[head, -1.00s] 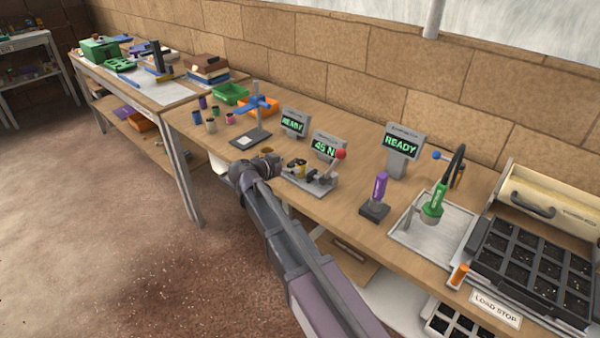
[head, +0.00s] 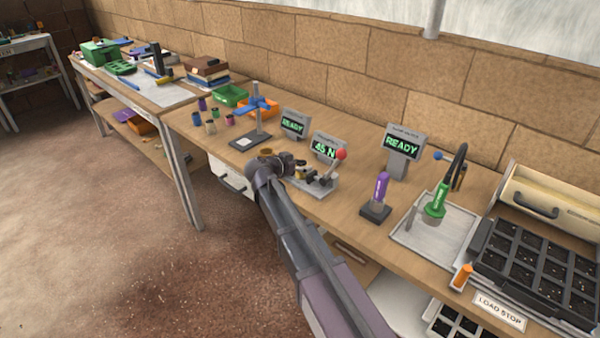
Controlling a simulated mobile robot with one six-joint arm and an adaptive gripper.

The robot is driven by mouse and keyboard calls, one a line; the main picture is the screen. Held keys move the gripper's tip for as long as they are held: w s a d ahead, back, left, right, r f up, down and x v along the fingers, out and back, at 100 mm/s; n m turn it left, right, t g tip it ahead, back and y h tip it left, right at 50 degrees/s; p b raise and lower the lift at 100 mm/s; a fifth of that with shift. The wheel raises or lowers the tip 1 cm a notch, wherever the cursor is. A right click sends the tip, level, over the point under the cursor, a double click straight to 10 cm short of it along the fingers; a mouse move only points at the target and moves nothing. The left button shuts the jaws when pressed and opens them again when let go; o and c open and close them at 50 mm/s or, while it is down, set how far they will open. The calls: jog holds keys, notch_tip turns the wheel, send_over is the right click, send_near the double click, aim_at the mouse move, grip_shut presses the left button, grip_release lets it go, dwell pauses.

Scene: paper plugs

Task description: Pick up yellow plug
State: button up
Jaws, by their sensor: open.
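Several small plugs stand in a group on the bench at left of centre, including a purple one (head: 202,104), a blue one (head: 196,119) and a tan one (head: 211,126). A small yellow piece (head: 299,173) shows at the lever press (head: 322,182), partly hidden by my gripper. It is too small to tell whether this or the tan piece is the yellow plug. My gripper (head: 282,162) is over the bench's front edge, just left of the press and right of the plug group. It is open; its fingers are hard to make out, and I see nothing held.
A stand with a blue arm (head: 258,110) is behind my gripper. Displays (head: 404,143) line the back. A purple-handled tool (head: 380,190), a green tool in a tray (head: 436,200) and a cell tray (head: 535,262) are at right. Bare bench lies around the plugs.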

aim_at(301, 163)
jog(key=shift+w+d+f, duration=0.2)
jog(key=shift+w+d, duration=0.05)
jog(key=shift+w, duration=0.1)
dwell(0.3)
jog(key=c, duration=1.2)
jog(key=shift+r, duration=0.25)
notch_tip(301, 163, up, 3)
jog(key=p, duration=0.3)
jog(key=s+d+p, duration=0.1)
jog(key=s+d, duration=0.1)
jog(key=s, duration=0.5)
jog(key=s+d+r+p, duration=0.1)
jog(key=s+d, duration=0.2)
jog(key=s, duration=0.5)
jog(key=shift+d+r, duration=0.15)
jog(key=shift+r, duration=0.15)
jog(key=shift+s, duration=0.1)
